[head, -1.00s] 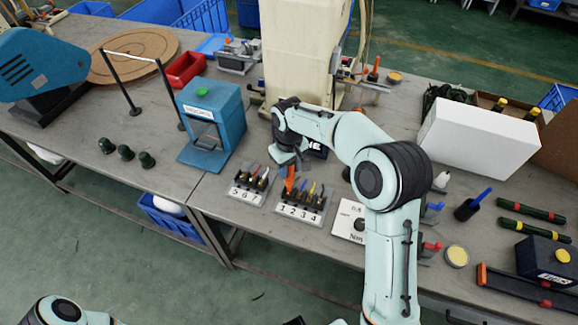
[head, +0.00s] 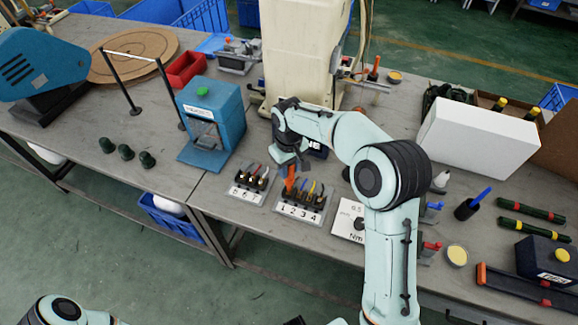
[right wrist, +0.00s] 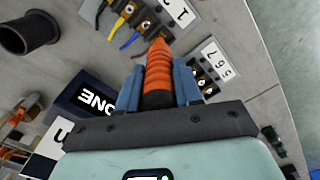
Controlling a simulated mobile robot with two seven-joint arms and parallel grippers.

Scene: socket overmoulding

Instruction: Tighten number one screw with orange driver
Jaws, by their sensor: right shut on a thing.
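The orange driver (head: 290,180) stands roughly upright over the number 1 end of the terminal block marked 1 to 4 (head: 298,211). My right gripper (head: 288,165) is shut on its handle from above. In the right wrist view, the ribbed orange driver (right wrist: 158,72) sits between two blue fingers. Its lower end points at the block by the label with 1 (right wrist: 178,12). The number one screw is hidden behind the driver, so I cannot tell whether the tip touches it. My left gripper is out of view.
A second block marked 5 to 7 (head: 247,186) lies close on the left. A white torque display (head: 347,222) lies to the right. The blue box (head: 212,125) stands behind left, the cream machine (head: 303,55) behind.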

